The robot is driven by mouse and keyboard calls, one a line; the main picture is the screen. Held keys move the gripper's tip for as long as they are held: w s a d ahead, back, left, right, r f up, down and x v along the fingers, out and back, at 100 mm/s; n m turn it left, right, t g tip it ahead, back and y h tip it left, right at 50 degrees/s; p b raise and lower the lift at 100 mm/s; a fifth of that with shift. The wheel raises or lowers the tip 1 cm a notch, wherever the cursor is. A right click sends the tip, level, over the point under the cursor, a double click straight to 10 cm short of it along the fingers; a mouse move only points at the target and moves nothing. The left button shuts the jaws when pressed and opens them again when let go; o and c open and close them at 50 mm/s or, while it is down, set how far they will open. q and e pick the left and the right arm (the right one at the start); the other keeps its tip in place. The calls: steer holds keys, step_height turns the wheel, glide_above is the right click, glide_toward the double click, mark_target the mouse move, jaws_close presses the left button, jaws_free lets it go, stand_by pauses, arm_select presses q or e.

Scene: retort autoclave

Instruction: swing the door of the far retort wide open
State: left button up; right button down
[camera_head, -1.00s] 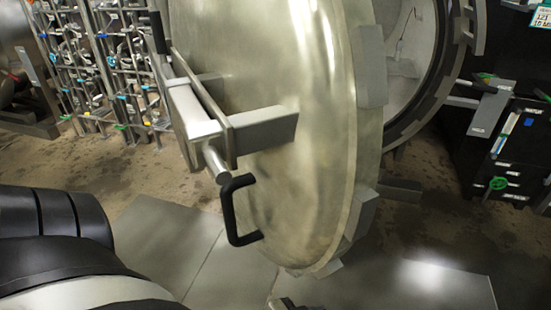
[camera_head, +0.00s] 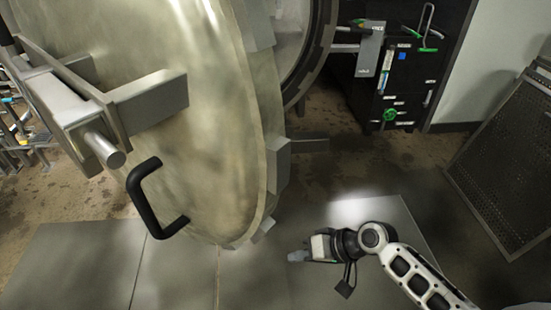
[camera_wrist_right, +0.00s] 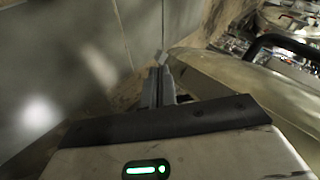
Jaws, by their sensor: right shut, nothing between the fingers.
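The big round metal door (camera_head: 205,120) of the retort stands swung away from its opening (camera_head: 291,35), nearly facing me. A black U-shaped handle (camera_head: 143,200) is on its lower face, beside a metal bracket with a round bar (camera_head: 105,150). My right gripper (camera_head: 300,256) is shut and empty, low to the right of the door's bottom edge and apart from the handle. In the right wrist view, its closed fingers (camera_wrist_right: 159,86) point past the door rim (camera_wrist_right: 215,75), and the black handle (camera_wrist_right: 285,42) shows at upper right. My left gripper is out of view.
A black cabinet (camera_head: 415,75) with green knobs stands right of the retort opening. A dark mesh panel (camera_head: 510,165) leans at the far right. Grey floor plates (camera_head: 80,260) lie below the door. Pipework shows at the left edge.

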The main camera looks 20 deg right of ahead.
mark_target(283, 153)
steer(key=w+d+r+y+b, duration=0.1)
steer(key=w+d+r+y, duration=0.25)
steer(key=r, duration=0.45)
steer(key=w+d+r+m+y+b, duration=0.1)
steer(key=w+d+r+y, duration=0.2)
steer(key=d+r, duration=0.3)
steer(key=w+d+r+y, duration=0.3)
steer(key=r, duration=0.6)
arm_select(q)
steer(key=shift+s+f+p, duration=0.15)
steer(key=shift+p, duration=0.95)
arm_select(e)
steer(key=shift+w+a, duration=0.15)
steer(key=shift+a, duration=3.1)
steer(key=shift+w+a, duration=0.1)
steer(key=shift+a, duration=3.1)
